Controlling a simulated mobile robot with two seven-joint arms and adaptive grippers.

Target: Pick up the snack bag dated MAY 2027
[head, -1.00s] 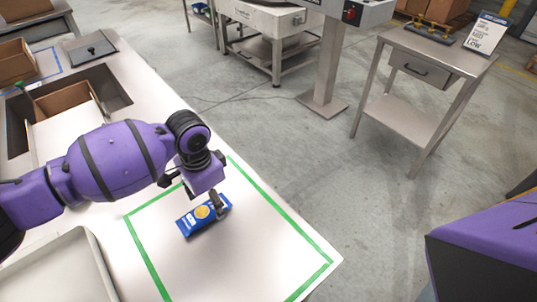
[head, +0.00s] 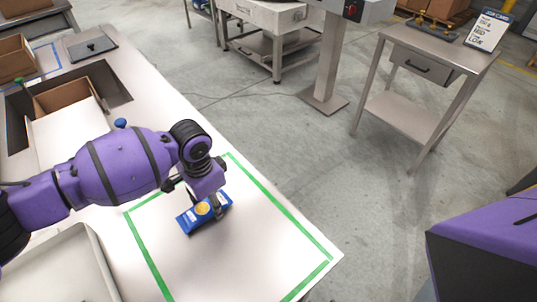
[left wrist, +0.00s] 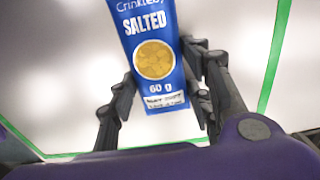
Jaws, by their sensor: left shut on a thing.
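A blue snack bag (head: 188,222) lies inside the green-taped area on the white table. In the left wrist view the bag (left wrist: 150,20) reads "SALTED" and "60 g", with a yellow picture of chips. A small white label near its lower end carries dark print too blurred to read surely. My left gripper (head: 208,206) is over the bag, shut on it. In the left wrist view its fingers (left wrist: 160,88) stand on both sides of the bag's lower part. My right gripper is not in view.
A pale tray (head: 92,238) stands at the table's near left. A sunken bin with a cardboard box (head: 66,98) and a grey lid (head: 90,45) lie farther back. A blue knob (head: 121,123) shows behind my arm. The taped area right of the bag is clear.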

